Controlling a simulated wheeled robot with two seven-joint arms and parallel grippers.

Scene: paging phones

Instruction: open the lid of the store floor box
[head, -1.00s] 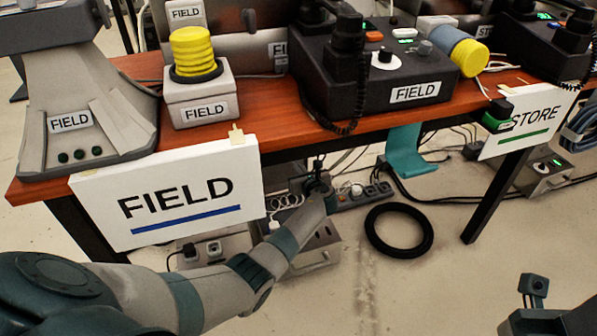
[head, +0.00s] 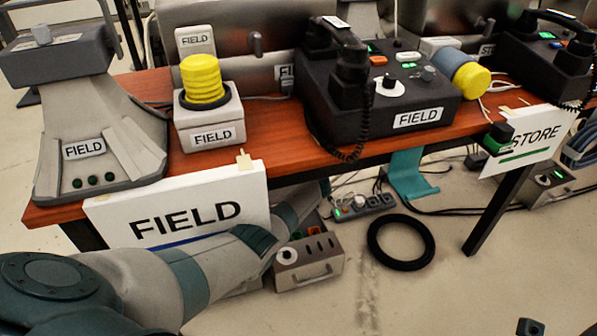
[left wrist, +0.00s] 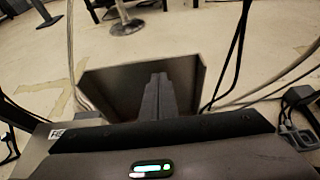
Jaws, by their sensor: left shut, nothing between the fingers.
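The store floor box (head: 548,183) is a grey box on the floor at the far right, under the table behind the STORE sign, with a small green light. My left arm reaches in from the left, across the front of the FIELD sign and under the table; its gripper is hidden in the head view. In the left wrist view my left gripper (left wrist: 158,95) is shut and empty, its fingers in front of a grey panel (left wrist: 110,85). I cannot tell which object that panel belongs to. Only a small dark part of my right gripper (head: 530,327) shows at the bottom right.
Another grey floor box (head: 308,262) with slots and a handle stands under the table's middle-left, near my left arm. A black ring (head: 401,242) lies on the floor beside a power strip (head: 362,207). Cables trail toward the right. A table leg (head: 497,210) stands before the store side.

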